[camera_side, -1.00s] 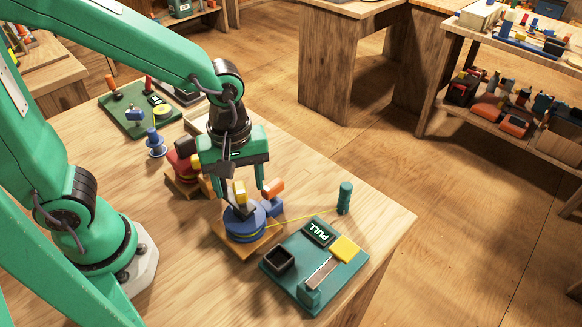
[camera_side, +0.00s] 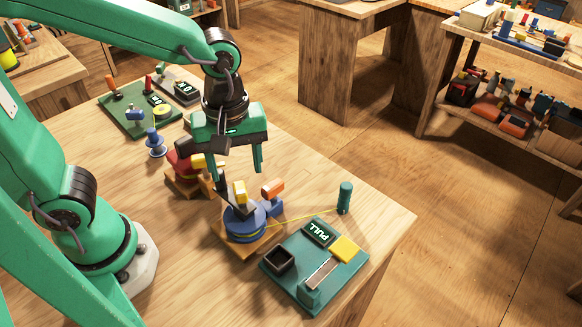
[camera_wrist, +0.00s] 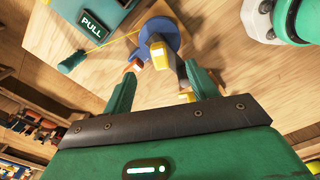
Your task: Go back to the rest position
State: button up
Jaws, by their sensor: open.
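My gripper (camera_side: 224,168) is open and empty. It hangs above the workbench, over and behind the blue reel (camera_side: 246,222) and apart from it. In the wrist view my two green fingers (camera_wrist: 163,92) stand wide apart, with the blue reel (camera_wrist: 160,32) beyond them. The reel sits on a wooden block and carries a yellow-tipped lever and an orange knob (camera_side: 273,190). A yellow line runs from it to a green post (camera_side: 345,197). A red reel (camera_side: 183,166) is partly hidden behind my gripper.
A teal board with a PULL sign (camera_side: 319,232), a dark square cup and a yellow pad lies at the front right. A green board (camera_side: 137,121) with small parts and a blue spool (camera_side: 155,143) stand at the back left.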

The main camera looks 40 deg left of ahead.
jog(key=shift+a+r+m+t, duration=0.3)
jog(key=shift+a+r+m, duration=0.2)
jog(key=shift+a+m, duration=0.15)
jog(key=s+a+r+m+t, duration=0.2)
jog(key=a+r+m+t, duration=0.3)
jog(key=a+m, duration=0.5)
jog(key=shift+s+a+r+m, duration=0.25)
jog(key=shift+s+r+m, duration=0.15)
jog(key=shift+r, duration=0.25)
